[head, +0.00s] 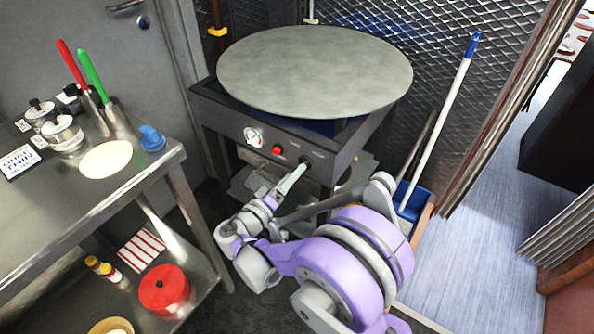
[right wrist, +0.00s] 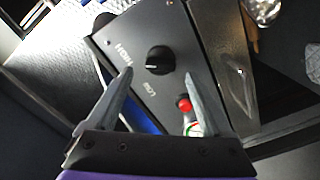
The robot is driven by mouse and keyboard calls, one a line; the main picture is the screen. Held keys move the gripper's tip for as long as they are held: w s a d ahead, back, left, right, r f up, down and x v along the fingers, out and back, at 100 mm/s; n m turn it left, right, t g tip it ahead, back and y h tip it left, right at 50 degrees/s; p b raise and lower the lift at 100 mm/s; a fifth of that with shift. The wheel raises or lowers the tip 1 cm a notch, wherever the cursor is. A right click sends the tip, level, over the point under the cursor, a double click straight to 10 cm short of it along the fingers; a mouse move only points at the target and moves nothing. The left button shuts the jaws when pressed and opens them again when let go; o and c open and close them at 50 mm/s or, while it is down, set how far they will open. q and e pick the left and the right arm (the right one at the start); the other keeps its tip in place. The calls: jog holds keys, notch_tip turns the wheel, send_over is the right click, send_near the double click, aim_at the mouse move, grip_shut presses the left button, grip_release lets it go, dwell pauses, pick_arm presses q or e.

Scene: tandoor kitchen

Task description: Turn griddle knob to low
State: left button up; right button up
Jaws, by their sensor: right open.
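The griddle (head: 315,70) is a large round grey plate on a dark stand. Its black knob (right wrist: 158,60) sits on the dark front panel (right wrist: 175,90), between the printed words HIGH and LOW in the right wrist view. A pale mark on the knob points left in that view, roughly toward HIGH. In the head view the knob (head: 304,163) is small and close to the fingertips. My right gripper (right wrist: 158,73) is open and empty, its fingers either side of the knob in the picture; contact is not visible. It also shows in the head view (head: 290,178). My left gripper is not in view.
A red button (head: 277,150) and a round gauge (head: 253,135) are left of the knob in the head view. A steel table (head: 60,210) with utensils stands at left.

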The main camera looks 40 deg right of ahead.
jog(key=shift+x, duration=1.7)
grip_shut()
jog(key=shift+n, duration=0.3)
jog(key=n, duration=1.3)
jog(key=shift+f, duration=0.2)
jog(key=shift+n, duration=0.3)
